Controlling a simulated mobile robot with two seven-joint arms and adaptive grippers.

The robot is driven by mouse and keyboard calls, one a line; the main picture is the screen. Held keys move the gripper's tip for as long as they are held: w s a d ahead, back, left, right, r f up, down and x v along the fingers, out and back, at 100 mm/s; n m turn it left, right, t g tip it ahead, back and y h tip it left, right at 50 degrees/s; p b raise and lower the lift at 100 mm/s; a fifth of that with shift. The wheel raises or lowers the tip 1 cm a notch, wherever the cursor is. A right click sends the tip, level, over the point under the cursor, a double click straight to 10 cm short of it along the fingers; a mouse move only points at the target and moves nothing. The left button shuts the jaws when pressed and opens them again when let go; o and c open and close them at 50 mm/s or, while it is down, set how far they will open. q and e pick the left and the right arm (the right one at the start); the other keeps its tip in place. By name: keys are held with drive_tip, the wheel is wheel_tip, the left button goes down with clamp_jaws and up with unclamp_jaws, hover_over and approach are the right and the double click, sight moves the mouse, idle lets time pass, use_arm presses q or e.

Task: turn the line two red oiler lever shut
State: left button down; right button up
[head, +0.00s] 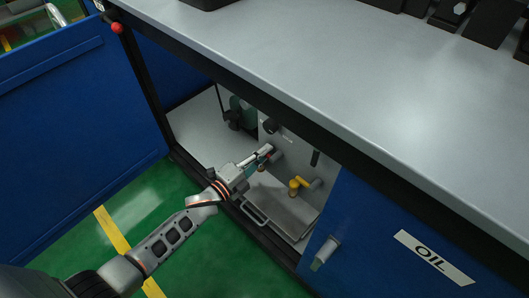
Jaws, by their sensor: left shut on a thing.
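My left gripper (266,155) reaches in from the lower left, into the open bay under the bench. It is shut at a fitting on the pale panel, on what appears to be the red oiler lever. A small reddish part (262,167) shows just below the fingers; the rest of the lever is hidden by them, so its angle cannot be told. A yellow lever (298,184) sits on a similar fitting to the right, apart from my gripper. My right gripper is not in view.
The grey bench top (300,65) overhangs the bay. A tray with a handle (253,214) lies below. A blue door labelled OIL (380,235) is at right, a blue panel (75,120) at left. Green floor is clear.

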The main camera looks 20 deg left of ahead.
sight(280, 159)
use_arm(q)
drive_tip(key=n, duration=0.1)
drive_tip(key=f+n, duration=0.1)
drive_tip(key=n, duration=0.3)
drive_tip(key=shift+d+f, duration=0.2)
drive_tip(key=shift+f, duration=0.05)
drive_tip(key=shift+s+d+f+n+p, duration=0.25)
drive_tip(key=shift+d+n, duration=0.25)
drive_tip(key=shift+n, duration=1.55)
drive_tip(key=shift+s+d+f+n+p, duration=0.2)
drive_tip(key=shift+d+f+n, duration=0.2)
drive_tip(key=shift+n, duration=1.6)
drive_tip(key=shift+s+d+f+n+p, duration=0.2)
drive_tip(key=shift+d+n, duration=0.35)
drive_tip(key=shift+n, duration=1.5)
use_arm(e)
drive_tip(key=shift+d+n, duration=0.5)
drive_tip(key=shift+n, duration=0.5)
use_arm(q)
drive_tip(key=shift+f, duration=0.1)
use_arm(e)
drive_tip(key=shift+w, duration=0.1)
use_arm(q)
drive_tip(key=c, duration=2.1)
unclamp_jaws()
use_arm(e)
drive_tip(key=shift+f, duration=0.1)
use_arm(q)
drive_tip(key=v, duration=1.2)
